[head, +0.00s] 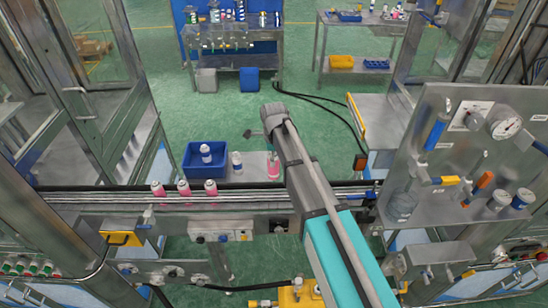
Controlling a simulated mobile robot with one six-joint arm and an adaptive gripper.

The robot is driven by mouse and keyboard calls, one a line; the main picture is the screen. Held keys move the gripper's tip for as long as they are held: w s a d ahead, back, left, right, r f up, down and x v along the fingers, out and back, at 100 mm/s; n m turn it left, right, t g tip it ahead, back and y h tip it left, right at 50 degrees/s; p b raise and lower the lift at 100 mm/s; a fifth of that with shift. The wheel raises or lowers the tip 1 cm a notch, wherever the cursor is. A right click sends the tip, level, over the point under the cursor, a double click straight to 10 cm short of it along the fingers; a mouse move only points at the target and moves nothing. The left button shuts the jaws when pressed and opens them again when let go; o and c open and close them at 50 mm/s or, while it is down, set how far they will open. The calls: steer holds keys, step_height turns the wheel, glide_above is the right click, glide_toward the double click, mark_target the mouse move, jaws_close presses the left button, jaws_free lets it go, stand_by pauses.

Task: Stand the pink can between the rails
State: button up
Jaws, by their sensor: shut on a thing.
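A pink can (273,168) with a pale top is upright below the end of my arm, over the grey plate behind the rails. My gripper (272,149) is shut on it, though my arm hides most of the fingers. I cannot tell whether the can touches the plate. The metal rails (110,197) run left to right along the conveyor, in front of the plate. Three other pink-and-white cans stand in a row at the rails: the left can (158,189), the middle can (183,188) and the right can (210,188).
A blue bin (192,165) holds a white-and-blue can (206,153). Another white-and-blue can (237,162) stands on the grey plate (253,175) beside it. A steel panel with a gauge (506,127) and valves stands at right. The rails look clear between the right can and my arm.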

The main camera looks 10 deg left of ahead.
steer(key=shift+f, duration=0.15)
step_height(320, 180, down, 14)
steer(key=b, duration=1.3)
steer(key=shift+r+b, duration=0.25)
steer(key=shift+b, duration=0.05)
stand_by(0.3)
steer(key=shift+f+b, duration=0.55)
stand_by(1.7)
steer(key=o, duration=1.2)
steer(key=shift+s+r, duration=0.1)
